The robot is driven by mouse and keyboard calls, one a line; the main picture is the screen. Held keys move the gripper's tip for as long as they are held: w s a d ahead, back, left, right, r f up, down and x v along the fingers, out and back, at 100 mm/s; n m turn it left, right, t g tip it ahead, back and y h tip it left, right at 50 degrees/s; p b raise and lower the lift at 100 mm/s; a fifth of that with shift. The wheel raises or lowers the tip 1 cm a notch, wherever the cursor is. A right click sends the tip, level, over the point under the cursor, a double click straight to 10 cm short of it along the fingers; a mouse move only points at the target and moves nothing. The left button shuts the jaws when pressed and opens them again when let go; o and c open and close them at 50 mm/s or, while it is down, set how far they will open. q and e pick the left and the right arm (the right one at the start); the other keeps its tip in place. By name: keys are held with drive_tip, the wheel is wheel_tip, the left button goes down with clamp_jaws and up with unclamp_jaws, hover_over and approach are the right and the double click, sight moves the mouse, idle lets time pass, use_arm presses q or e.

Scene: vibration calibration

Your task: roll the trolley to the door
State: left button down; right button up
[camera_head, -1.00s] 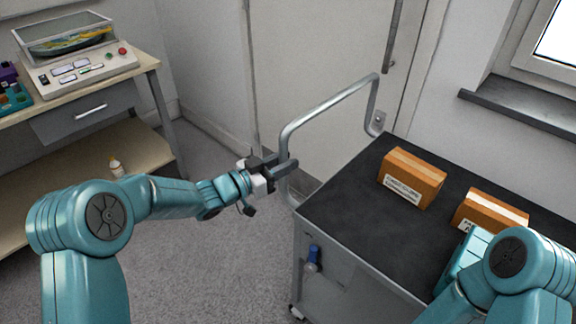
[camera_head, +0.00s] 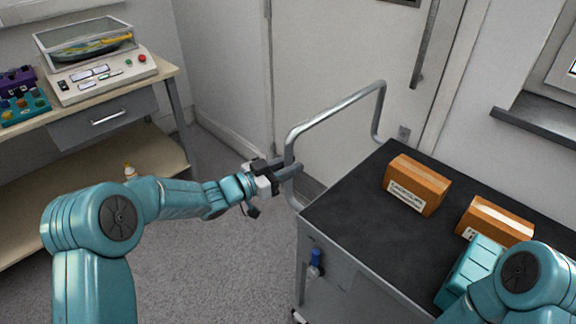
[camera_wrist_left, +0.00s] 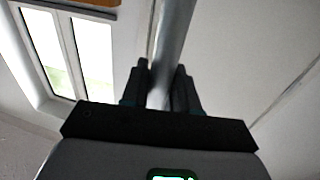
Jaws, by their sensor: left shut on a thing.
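The trolley (camera_head: 345,235) has a black top and grey sides and stands at the right in the head view. Its metal push handle (camera_head: 335,113) rises at the far left end of the top. My left gripper (camera_head: 284,170) is shut on the upright part of this handle. In the left wrist view the handle tube (camera_wrist_left: 172,50) runs up between the two dark fingers (camera_wrist_left: 164,88). The light door (camera_head: 335,60) with a long vertical pull bar stands behind the trolley. My right arm shows at the lower right, over the trolley's near end; its fingers are hidden.
Two cardboard boxes, one farther left (camera_head: 416,185) and one nearer right (camera_head: 494,221), lie on the trolley top. A workbench (camera_head: 165,75) with a covered device (camera_head: 95,65) stands at the left. Grey floor (camera_head: 215,255) is clear between them. A window sill (camera_head: 540,118) juts out at right.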

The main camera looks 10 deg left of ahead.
use_arm(q)
drive_tip(key=c, duration=1)
unclamp_jaws()
drive_tip(key=shift+s+d, duration=0.1)
drive_tip(key=v, duration=1.6)
